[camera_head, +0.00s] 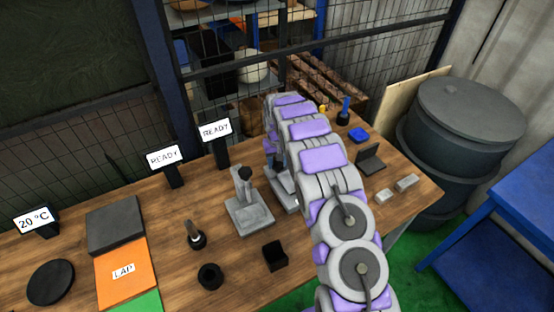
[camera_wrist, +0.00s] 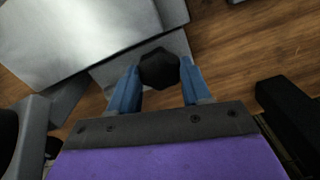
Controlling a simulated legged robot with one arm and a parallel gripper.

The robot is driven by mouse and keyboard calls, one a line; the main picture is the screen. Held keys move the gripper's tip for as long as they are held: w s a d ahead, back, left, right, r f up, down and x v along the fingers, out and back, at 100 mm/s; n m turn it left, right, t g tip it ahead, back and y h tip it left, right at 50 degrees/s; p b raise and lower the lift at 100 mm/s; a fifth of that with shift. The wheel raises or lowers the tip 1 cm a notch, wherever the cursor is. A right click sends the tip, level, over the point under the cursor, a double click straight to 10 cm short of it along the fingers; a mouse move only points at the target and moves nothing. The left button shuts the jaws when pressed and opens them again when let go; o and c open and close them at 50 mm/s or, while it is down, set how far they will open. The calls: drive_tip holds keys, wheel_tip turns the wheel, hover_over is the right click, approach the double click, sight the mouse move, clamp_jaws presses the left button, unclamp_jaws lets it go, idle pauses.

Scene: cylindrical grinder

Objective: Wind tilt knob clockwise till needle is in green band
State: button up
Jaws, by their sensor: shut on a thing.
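In the wrist view my gripper (camera_wrist: 158,82) has its two blue fingers on either side of a dark, faceted knob (camera_wrist: 159,68), and it is shut on it. The knob sits at the edge of a grey metal block (camera_wrist: 85,35), part of a device on the wooden bench. A grey metal device (camera_head: 284,192) shows only partly beside my arm there. I cannot make out a needle or green band in either view.
A similar grey stand (camera_head: 248,212) is left of my arm on the bench (camera_head: 225,280). A black open box (camera_head: 274,256) and small grey blocks (camera_head: 407,182) lie nearby. A wire mesh fence (camera_head: 370,60) runs behind the bench.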

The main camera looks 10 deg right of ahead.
sight(277, 162)
drive_tip(key=o, duration=1.1)
drive_tip(key=shift+c, duration=0.2)
drive_tip(key=shift+r, duration=0.1)
wheel_tip(277, 162, up, 17)
drive_tip(key=p, duration=0.2)
drive_tip(key=shift+p, duration=0.3)
